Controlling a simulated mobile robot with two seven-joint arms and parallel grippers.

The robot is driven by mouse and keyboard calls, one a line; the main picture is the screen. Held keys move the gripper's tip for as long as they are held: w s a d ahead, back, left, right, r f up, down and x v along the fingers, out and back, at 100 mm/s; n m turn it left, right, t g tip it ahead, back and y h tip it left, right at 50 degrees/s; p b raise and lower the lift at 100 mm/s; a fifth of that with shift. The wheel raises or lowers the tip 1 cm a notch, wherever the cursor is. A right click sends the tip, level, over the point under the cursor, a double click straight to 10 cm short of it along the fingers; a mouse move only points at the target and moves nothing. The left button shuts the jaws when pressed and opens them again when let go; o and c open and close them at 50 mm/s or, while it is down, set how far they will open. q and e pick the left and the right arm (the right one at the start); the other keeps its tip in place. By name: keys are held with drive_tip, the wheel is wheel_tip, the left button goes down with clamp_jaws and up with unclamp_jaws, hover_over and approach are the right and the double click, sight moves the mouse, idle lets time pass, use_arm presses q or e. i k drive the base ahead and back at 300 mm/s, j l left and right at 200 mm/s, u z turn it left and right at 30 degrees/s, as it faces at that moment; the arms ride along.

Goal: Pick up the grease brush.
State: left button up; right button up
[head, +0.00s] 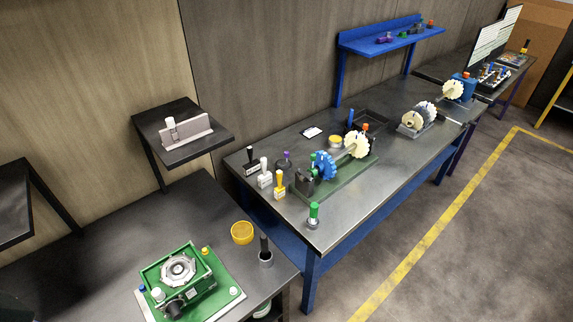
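I cannot tell for certain which item is the grease brush. An upright black handle (264,243) stands in a small grey cup (266,259) near the right edge of the near dark bench; it may be the brush, and its lower end is hidden in the cup. A yellow bowl (242,232) sits just left of it. Other upright handled pieces stand on the middle bench: a black one (251,163), a white one (264,175), a yellow one (279,186) and a green one (314,214). Neither of my grippers shows in the head view.
A green housing (178,276) sits on the near bench (95,265). The middle bench (345,205) carries a gear assembly (337,165). A raised dark stand (184,150) holds a grey bracket. A blue shelf (391,34) stands behind. The floor at right is clear.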

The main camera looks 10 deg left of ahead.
sight(263, 239)
drive_tip(key=u, duration=0.5)
drive_tip(key=i+j+z, duration=0.25)
drive_tip(key=j, duration=0.3)
drive_tip(key=i+j+z, duration=0.15)
drive_tip(key=k+j+z, duration=0.1)
drive_tip(key=j, duration=0.25)
drive_tip(key=k+j, duration=0.1)
drive_tip(key=j, duration=0.25)
drive_tip(key=k+j+z, duration=0.15)
drive_tip(key=j, duration=0.2)
drive_tip(key=i, duration=0.05)
